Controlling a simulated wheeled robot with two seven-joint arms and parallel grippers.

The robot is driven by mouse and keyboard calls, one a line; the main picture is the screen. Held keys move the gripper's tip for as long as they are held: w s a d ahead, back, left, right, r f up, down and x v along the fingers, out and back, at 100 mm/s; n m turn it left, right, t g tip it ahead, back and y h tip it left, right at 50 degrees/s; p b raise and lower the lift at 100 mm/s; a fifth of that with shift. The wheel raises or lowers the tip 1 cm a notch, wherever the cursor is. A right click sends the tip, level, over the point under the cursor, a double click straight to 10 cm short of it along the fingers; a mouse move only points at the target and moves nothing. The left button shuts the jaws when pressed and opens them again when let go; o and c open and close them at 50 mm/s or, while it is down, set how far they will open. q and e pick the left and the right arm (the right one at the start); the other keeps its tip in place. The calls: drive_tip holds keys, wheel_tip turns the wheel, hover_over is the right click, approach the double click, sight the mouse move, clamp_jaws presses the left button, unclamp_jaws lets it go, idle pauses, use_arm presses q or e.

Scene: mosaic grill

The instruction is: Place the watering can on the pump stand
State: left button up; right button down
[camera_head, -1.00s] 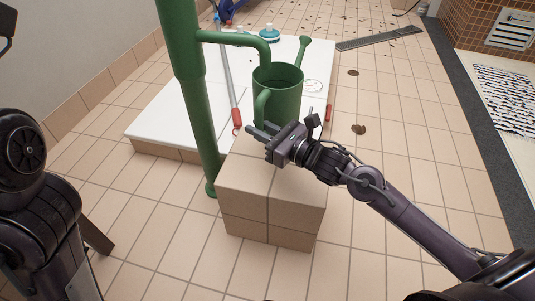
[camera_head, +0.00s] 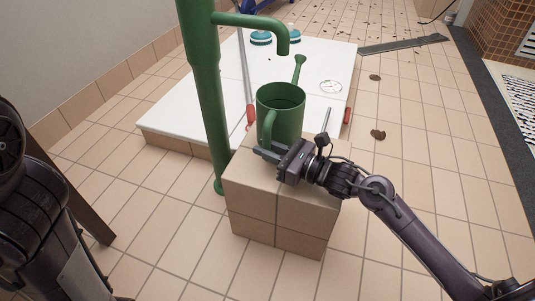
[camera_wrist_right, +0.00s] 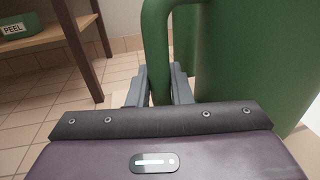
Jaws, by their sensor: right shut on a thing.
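The green watering can (camera_head: 285,118) is upright, with its spout pointing away from me. It also shows in the right wrist view (camera_wrist_right: 245,60). My right gripper (camera_head: 268,153) is shut on the can's handle, and the handle shows between its fingers in the wrist view (camera_wrist_right: 160,88). The pump stand (camera_head: 252,190) is a tan tiled block beside the green pump (camera_head: 205,90). The can is at the back part of the stand's top, below and in front of the pump spout (camera_head: 282,45). I cannot tell whether its base touches. My left gripper is out of view.
A low white platform (camera_head: 180,110) lies behind the stand, with a red-ended pole (camera_head: 250,115) and blue-and-white round items (camera_head: 261,38) on it. A wooden shelf (camera_wrist_right: 45,38) shows in the wrist view.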

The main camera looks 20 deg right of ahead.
drive_tip(key=shift+r, duration=0.15)
drive_tip(key=shift+f, duration=0.25)
drive_tip(key=c, duration=1.3)
unclamp_jaws()
drive_tip(key=shift+r, duration=0.1)
